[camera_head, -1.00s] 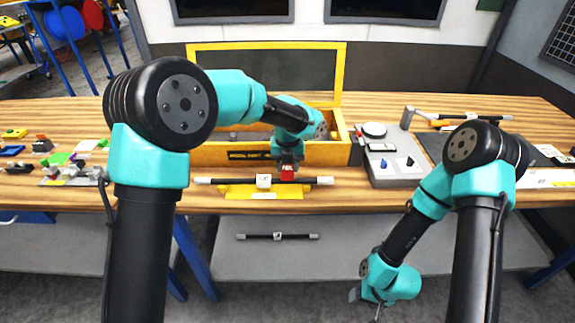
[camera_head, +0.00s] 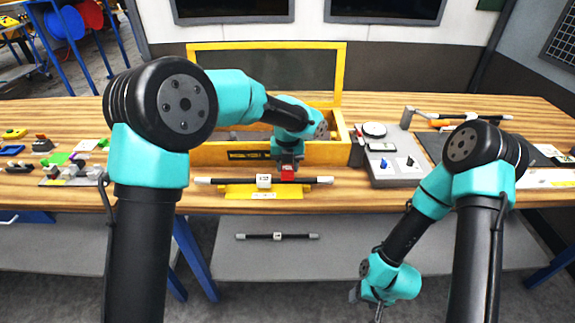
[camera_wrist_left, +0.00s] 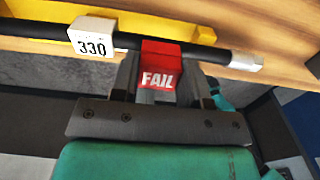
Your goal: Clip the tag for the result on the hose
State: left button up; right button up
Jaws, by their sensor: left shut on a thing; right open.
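A black hose (camera_head: 220,181) with pale ends lies level along a yellow cradle (camera_head: 236,190) on the bench. A white block marked 330 (camera_wrist_left: 92,37) sits around its middle, also visible in the head view (camera_head: 263,181). My left gripper (camera_head: 287,165) is shut on a red tag reading FAIL (camera_wrist_left: 160,65), just right of the white block. In the left wrist view the tag overlaps the hose (camera_wrist_left: 200,53); I cannot tell whether it is clipped around it. My right gripper (camera_head: 367,299) is open and empty, low in front of the bench.
A yellow open-lidded box (camera_head: 210,155) stands behind the cradle. A grey device (camera_head: 385,175) with knobs is to the right. Several small coloured parts lie on the left of the bench (camera_head: 130,185). Another black hose (camera_head: 260,237) lies on the lower shelf.

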pick_arm(q)
jog(key=shift+f, duration=1.3)
dwell(0.9)
jog(key=o, duration=0.8)
jog(key=shift+r, duration=0.15)
jog(key=shift+r, duration=3.35)
